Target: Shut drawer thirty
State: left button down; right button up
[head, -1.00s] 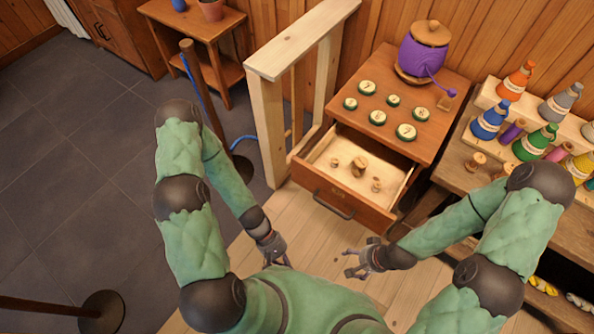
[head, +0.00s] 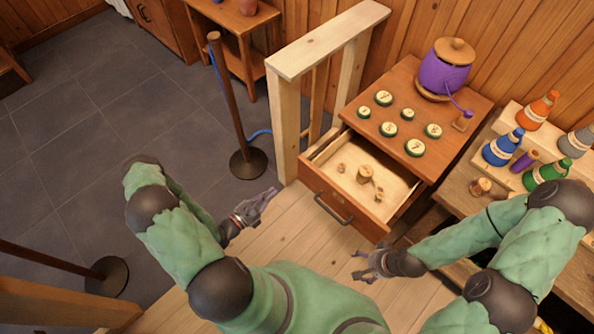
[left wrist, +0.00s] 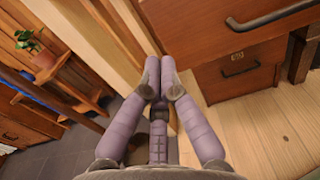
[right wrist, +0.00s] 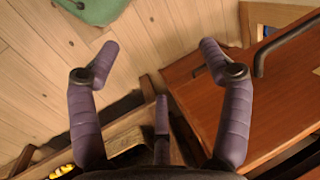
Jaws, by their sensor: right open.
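A wooden drawer (head: 340,196) with a dark bar handle (head: 333,209) stands pulled out of a brown cabinet (head: 425,112). Several small wooden spools lie inside, among them a larger one (head: 364,174). I cannot read a number on the drawer. My left gripper (head: 270,196) is left of the drawer front, apart from it. In the left wrist view its fingers (left wrist: 160,65) are together with nothing between them, and a handle (left wrist: 270,14) shows at upper right. My right gripper (head: 358,263) is open and empty, in front of the drawer and below its handle; its fingers also show in the right wrist view (right wrist: 155,62).
A wooden post frame (head: 290,110) stands close left of the drawer. Round green-rimmed discs and a purple pot (head: 445,70) are on the cabinet top. A bench with coloured cones (head: 503,147) is at right. A rope post (head: 235,110) stands left. Floor before the drawer is clear.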

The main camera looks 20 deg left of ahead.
aim_at(302, 166)
pick_arm(q)
jog(key=b+x, duration=0.2)
jog(key=x, duration=1.1)
pick_arm(e)
notch_tip(302, 166, down, 3)
jog(key=shift+r, duration=0.15)
pick_arm(q)
jog(key=shift+d, duration=0.1)
